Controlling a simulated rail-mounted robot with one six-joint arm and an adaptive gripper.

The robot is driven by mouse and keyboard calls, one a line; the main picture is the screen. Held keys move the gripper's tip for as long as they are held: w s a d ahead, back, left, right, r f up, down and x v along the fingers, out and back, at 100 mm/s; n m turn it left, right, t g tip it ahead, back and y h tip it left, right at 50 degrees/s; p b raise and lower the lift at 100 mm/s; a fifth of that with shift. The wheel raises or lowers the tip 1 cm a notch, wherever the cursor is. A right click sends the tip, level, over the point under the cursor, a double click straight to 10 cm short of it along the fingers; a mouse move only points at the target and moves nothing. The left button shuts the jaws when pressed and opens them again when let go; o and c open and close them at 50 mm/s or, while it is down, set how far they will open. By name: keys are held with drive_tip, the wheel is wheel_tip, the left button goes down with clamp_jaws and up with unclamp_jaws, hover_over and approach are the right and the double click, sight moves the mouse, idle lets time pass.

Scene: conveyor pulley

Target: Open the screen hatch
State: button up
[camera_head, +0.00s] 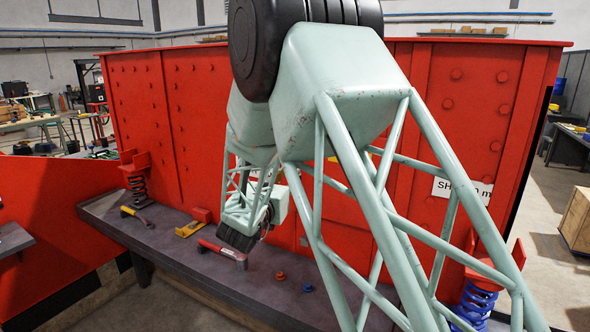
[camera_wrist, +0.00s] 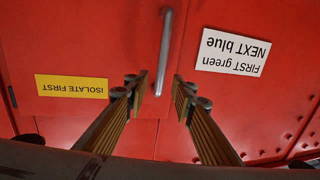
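The screen hatch appears as a red panel (camera_wrist: 110,50) with a vertical grey bar handle (camera_wrist: 165,50) in the wrist view. My gripper (camera_wrist: 161,94) is open, with one finger on each side of the handle's lower end. A gap shows on both sides of the bar; I cannot tell the depth between the fingertips and the panel. Upside down on the red surface are a yellow "ISOLATE FIRST" label (camera_wrist: 72,87) and a white "FIRST green NEXT blue" label (camera_wrist: 232,52). In the head view my arm hides the hatch and handle.
A grey bench (camera_head: 160,236) runs below the red wall (camera_head: 140,100). It carries a red-handled tool (camera_head: 222,250), a yellow-handled hammer-like tool (camera_head: 136,216), a yellow block (camera_head: 188,229), and small red (camera_head: 280,276) and blue (camera_head: 308,288) pieces. Springs stand at left (camera_head: 138,190) and right (camera_head: 474,304).

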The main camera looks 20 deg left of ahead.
drive_tip(key=shift+w+a, duration=0.15)
drive_tip(key=shift+w, duration=1.7)
drive_tip(key=shift+w+a, duration=0.1)
drive_tip(key=shift+w, duration=1.7)
drive_tip(key=shift+c, duration=0.5)
clamp_jaws()
